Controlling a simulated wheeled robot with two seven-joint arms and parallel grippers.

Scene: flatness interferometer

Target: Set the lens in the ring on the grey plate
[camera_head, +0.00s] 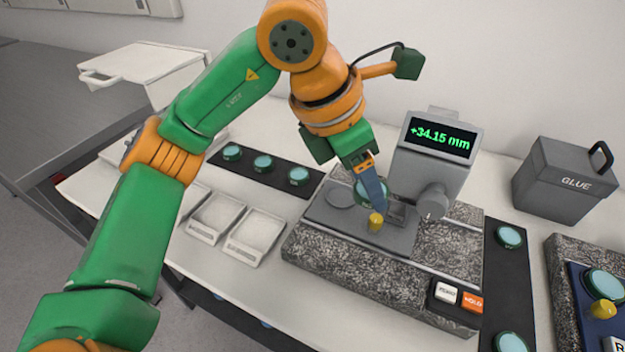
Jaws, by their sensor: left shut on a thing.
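My left gripper (374,205) reaches down over the grey plate (345,222) of the speckled granite instrument. It is shut on a lens (361,186), a teal disc with a dark green rim, which is partly hidden behind the blue-grey fingers. The lens appears to be close above the plate; I cannot tell whether it touches. A round grey ring (341,193) shows on the plate, to the left of the fingers. A yellow knob (375,222) is at the fingertips, in front of the lens. My right gripper is not in view.
The display head (432,150) reads +34.15 mm and stands right behind the plate. Several lenses lie on a black strip (275,180) at the left and on another at the right. White trays (217,216) stand left; a grey GLUE box (562,180) stands right.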

